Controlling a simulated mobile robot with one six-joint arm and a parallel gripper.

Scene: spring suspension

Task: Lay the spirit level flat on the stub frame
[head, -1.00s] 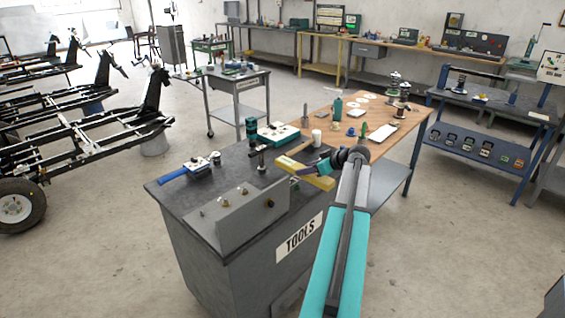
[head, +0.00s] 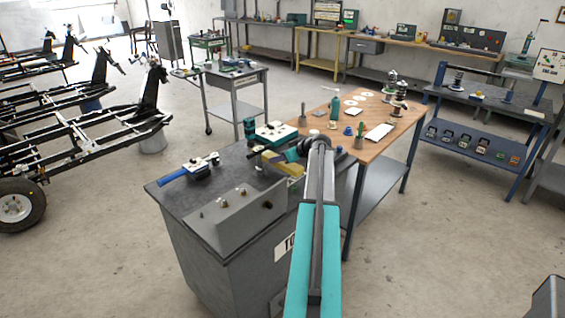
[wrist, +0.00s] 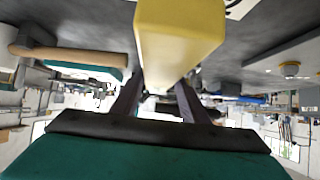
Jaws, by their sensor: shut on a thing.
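The spirit level is a yellow bar (head: 288,168); it also shows large in the wrist view (wrist: 178,45). My gripper (wrist: 158,98) is shut on it. In the head view the gripper is mostly hidden behind my arm, over the right end of the grey tool cabinet. The level is above the cabinet top; part of it is hidden. Black open chassis frames stand at the left; the nearest one (head: 95,135) has a wheel at its front. I cannot tell for sure which is the stub frame.
The tool cabinet (head: 165,200) carries a blue-handled tool (head: 178,175), a green-and-white case (head: 272,133) and a sloped grey panel (head: 235,222). A wooden table (head: 345,135) stands behind it at the right. Open concrete floor lies between the cabinet and the frames.

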